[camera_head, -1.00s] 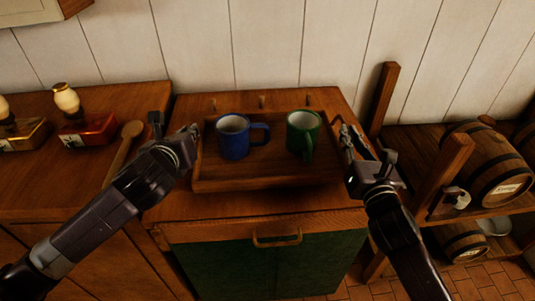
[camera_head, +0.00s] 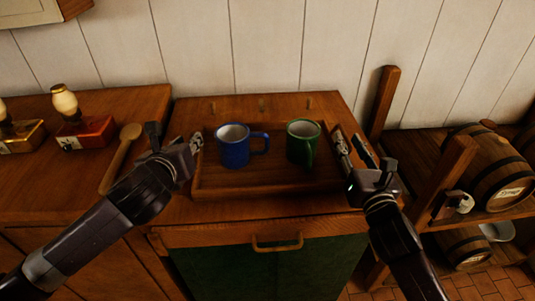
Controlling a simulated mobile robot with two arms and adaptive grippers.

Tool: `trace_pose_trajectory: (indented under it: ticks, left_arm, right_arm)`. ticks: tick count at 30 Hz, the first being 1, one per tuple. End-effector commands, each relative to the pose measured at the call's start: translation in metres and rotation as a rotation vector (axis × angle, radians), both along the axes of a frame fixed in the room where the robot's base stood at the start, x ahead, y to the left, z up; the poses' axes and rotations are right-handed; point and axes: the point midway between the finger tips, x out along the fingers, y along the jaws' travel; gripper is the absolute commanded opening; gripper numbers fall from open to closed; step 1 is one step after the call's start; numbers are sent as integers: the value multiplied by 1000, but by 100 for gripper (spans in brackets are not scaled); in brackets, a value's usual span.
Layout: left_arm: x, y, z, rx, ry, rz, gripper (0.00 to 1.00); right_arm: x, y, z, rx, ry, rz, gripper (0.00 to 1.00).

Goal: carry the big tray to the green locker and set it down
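The big wooden tray (camera_head: 263,189) lies flat on top of the green locker (camera_head: 267,271), close to its back pegs. A blue mug (camera_head: 233,149) and a green mug (camera_head: 301,147) stand upright in it. My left gripper (camera_head: 187,146) is at the tray's left end, with one finger by the end wall; its fingers look parted. My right gripper (camera_head: 353,151) is at the right end, with its two fingers visibly apart, the inner one close to the tray wall. Whether the inner fingers touch the tray cannot be told.
A wooden counter on the left holds a wooden spoon (camera_head: 121,157) and a red-based shaker-like object (camera_head: 85,135). A rack with barrels (camera_head: 483,176) stands at the right, its posts near my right arm. A plank wall closes the back.

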Motion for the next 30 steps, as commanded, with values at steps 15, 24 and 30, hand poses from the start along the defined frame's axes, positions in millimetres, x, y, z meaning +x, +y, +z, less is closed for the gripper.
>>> trace_pose_trajectory:
  ticks: [15,24,30]
  left_arm:
    - [-56,-3,22,0,1,-2,25]
    - [-57,-3,22,0,1,-1,25]
    - [-57,-3,23,1,0,-1,25]
  right_arm:
    - [-4,-1,0,-1,0,-1,27]
    - [-53,-6,-1,-2,2,2,27]
    - [-89,-11,-2,0,4,1,27]
